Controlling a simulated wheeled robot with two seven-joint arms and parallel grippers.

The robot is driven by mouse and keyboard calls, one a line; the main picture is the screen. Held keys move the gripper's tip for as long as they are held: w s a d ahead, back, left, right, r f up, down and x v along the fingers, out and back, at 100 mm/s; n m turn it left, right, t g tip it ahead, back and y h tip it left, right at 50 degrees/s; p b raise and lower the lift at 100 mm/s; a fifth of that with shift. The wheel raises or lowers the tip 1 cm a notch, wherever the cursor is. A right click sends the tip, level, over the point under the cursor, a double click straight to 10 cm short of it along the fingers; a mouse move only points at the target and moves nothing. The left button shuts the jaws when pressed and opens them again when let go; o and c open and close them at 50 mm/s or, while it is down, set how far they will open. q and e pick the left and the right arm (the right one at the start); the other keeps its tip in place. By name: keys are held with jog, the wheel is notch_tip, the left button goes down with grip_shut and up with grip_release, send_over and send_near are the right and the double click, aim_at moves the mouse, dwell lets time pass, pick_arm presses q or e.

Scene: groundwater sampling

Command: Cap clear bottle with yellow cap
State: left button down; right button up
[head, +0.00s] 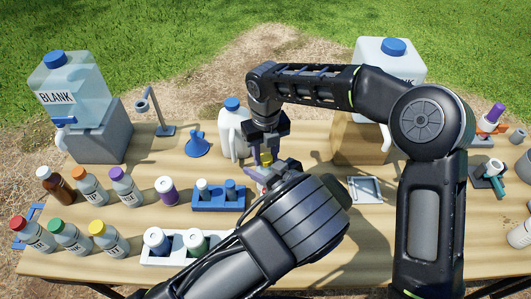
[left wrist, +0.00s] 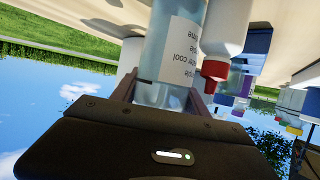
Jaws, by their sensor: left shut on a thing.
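My left gripper (head: 268,177) reaches up from the bottom of the head view. It is shut on a clear bottle, which the arm mostly hides there. In the left wrist view the clear bottle (left wrist: 172,50) with a white printed label stands between the fingers. My right gripper (head: 266,140) points down right above the left one. A small yellow cap (head: 266,158) shows between the right fingertips, over the place where the clear bottle is held. I cannot tell whether the right fingers grip the cap, or whether the cap touches the bottle.
A white bottle with a red tip (left wrist: 216,68) is close beside the clear bottle. A blue rack (head: 218,203) and a white rack (head: 160,260) stand left of my grippers. Several capped bottles fill the left table. A white jug (head: 232,130) stands just behind.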

grip_shut()
jog(key=shift+a, duration=0.1)
